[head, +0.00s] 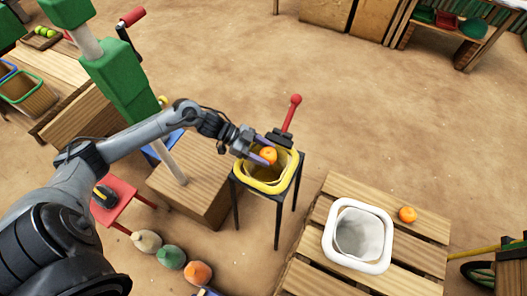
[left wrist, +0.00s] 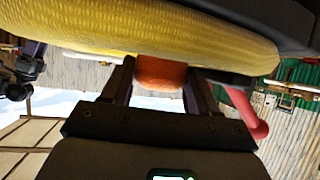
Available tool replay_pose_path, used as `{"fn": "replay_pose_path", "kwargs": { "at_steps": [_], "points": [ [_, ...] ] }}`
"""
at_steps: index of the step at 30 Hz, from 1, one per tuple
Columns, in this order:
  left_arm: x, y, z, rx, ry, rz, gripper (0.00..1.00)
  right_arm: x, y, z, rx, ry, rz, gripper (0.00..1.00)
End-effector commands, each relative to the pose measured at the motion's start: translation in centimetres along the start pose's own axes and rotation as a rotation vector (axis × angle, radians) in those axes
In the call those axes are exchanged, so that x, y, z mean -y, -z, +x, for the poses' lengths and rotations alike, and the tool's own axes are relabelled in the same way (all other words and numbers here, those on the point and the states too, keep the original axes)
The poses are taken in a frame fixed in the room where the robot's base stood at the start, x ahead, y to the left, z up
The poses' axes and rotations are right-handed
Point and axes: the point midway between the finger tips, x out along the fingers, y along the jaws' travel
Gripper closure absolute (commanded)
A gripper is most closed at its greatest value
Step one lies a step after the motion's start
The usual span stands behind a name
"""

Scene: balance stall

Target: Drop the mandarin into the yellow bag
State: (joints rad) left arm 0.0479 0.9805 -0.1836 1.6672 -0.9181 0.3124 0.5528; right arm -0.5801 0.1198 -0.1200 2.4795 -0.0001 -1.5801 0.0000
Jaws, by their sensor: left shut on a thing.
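The mandarin (head: 268,154) is a small orange ball held between the fingers of my left gripper (head: 261,151), which is shut on it. The yellow bag (head: 252,182) has an open mouth and hangs in a dark-legged stand. In the head view, the gripper and mandarin are over the bag's mouth, toward its back edge. In the left wrist view the mandarin (left wrist: 160,74) shows between the two fingers, with the yellow bag's side (left wrist: 150,38) across the top. The exact height of the mandarin over the rim is hard to tell. My right gripper is not in view.
A red-knobbed lever (head: 292,112) rises behind the bag. A white-rimmed container (head: 338,262) and another mandarin (head: 407,214) are on a slatted wooden table at right. A wooden block (head: 190,180) and a red stool (head: 115,212) stand left. Several sacks lie on the ground in front.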

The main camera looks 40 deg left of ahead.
Motion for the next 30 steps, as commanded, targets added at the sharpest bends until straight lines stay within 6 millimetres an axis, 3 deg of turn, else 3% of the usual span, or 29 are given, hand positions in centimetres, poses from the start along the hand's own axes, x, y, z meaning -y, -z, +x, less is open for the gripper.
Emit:
{"fn": "replay_pose_path", "kwargs": {
  "at_steps": [9, 10, 15, 25, 30],
  "points": [
    [0.0, -0.1, 0.0, 0.0, 0.0, 0.0, 0.72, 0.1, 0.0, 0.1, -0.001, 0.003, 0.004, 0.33],
    [0.0, -0.1, 0.0, 0.0, 0.0, 0.0, 0.36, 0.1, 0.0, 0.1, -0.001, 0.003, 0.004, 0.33],
    [0.0, -0.1, 0.1, 0.0, 0.0, 0.0, 0.11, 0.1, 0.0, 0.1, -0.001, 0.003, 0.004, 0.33],
    [0.0, -0.1, -0.2, 0.001, 0.0, -0.001, 0.11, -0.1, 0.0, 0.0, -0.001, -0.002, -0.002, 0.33],
    [0.0, 0.0, -1.8, 0.004, 0.001, -0.001, 0.11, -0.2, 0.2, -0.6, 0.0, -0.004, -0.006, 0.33]
  ]
}}
